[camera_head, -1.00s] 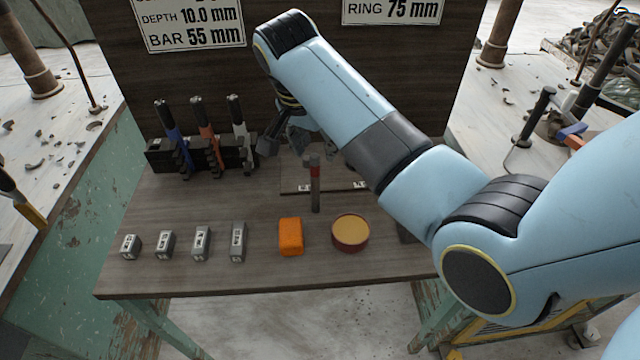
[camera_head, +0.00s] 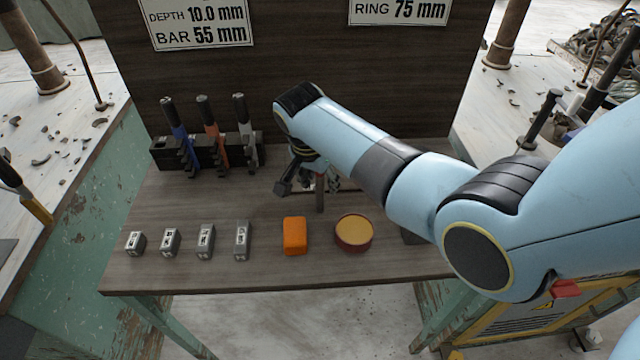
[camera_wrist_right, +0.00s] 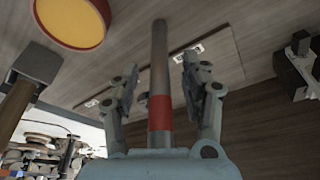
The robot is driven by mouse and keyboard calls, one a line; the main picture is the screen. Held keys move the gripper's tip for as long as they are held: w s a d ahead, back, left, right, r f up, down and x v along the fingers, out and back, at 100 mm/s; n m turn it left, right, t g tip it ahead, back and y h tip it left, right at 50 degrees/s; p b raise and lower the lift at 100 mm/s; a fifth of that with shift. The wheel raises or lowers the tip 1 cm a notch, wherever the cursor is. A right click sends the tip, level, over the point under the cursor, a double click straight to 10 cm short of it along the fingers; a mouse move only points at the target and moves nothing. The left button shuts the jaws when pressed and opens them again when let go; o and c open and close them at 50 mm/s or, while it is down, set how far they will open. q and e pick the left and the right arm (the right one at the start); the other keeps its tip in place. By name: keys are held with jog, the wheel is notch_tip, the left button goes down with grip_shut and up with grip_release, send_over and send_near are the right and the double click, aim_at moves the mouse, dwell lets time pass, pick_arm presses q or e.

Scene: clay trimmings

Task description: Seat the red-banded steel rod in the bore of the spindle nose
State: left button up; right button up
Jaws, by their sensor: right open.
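The steel rod (camera_head: 320,199) stands about upright near the middle of the bench, partly hidden by my right gripper (camera_head: 309,184). In the right wrist view the rod (camera_wrist_right: 159,55) runs between the two fingers, with its red band (camera_wrist_right: 160,112) close to the palm. The right gripper (camera_wrist_right: 160,75) is open, with a gap between each finger and the rod. I cannot make out the spindle nose or its bore; my right arm covers part of the bench behind the rod. My left gripper is not in view.
A rack (camera_head: 215,153) with several upright tools stands at the back left. Several small grey blocks (camera_head: 204,240), an orange block (camera_head: 295,236) and a round red-rimmed tin (camera_head: 354,232) line the front. A thin board (camera_wrist_right: 222,58) with labels lies near the rod.

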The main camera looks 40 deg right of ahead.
grip_shut()
jog(key=shift+r, duration=0.15)
dwell(0.5)
